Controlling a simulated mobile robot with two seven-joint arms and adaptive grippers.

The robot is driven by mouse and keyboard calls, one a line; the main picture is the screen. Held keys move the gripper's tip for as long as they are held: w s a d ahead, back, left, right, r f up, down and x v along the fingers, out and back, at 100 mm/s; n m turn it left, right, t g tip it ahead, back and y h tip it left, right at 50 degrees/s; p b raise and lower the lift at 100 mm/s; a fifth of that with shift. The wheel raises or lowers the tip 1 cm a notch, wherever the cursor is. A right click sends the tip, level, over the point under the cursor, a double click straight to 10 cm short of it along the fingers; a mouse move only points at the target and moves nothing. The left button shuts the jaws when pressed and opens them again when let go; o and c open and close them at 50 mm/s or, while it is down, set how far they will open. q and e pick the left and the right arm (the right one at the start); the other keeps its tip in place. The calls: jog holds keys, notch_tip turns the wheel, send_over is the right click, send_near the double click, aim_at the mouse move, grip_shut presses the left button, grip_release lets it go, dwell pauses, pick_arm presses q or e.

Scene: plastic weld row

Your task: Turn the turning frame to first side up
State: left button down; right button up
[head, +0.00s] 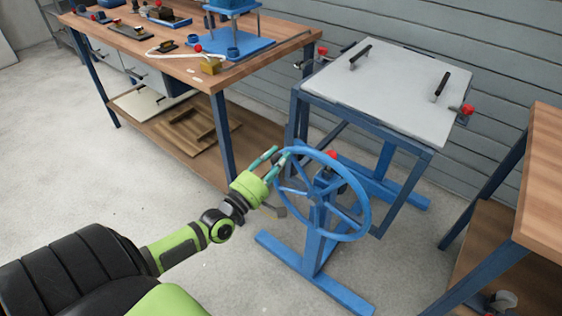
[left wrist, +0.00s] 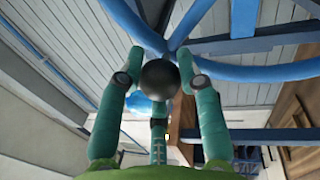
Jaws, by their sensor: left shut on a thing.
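The turning frame (head: 385,85) is a blue stand with a flat light-grey panel lying about level on top. Two black handles show on the panel's upper face, and red knobs sit at its sides. A blue spoked handwheel (head: 366,205) stands at the near end on a blue foot. My left gripper (head: 277,158) is at the wheel's upper left rim, shut on the wheel's dark round knob. In the left wrist view the black knob (left wrist: 160,79) sits between my teal fingers, with blue wheel rim and spokes behind it. My right gripper is out of view.
A wooden workbench (head: 265,47) with tools and a blue fixture (head: 240,47) stands at the back left. Another wooden table (head: 545,180) stands at the right edge. A grey slatted wall is behind the frame. Concrete floor lies clear at the left and below the wheel.

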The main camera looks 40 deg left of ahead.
pick_arm(q)
jog(key=shift+a+f, duration=0.15)
jog(key=shift+a, duration=0.25)
jog(key=c, duration=0.8)
grip_release()
jog(key=shift+c, duration=0.2)
jog(key=shift+s+d, duration=0.1)
jog(key=shift+s+f, duration=0.2)
jog(key=shift+s, duration=0.05)
jog(key=s+f, duration=0.2)
jog(key=s, duration=0.9)
jog(key=shift+a, duration=0.25)
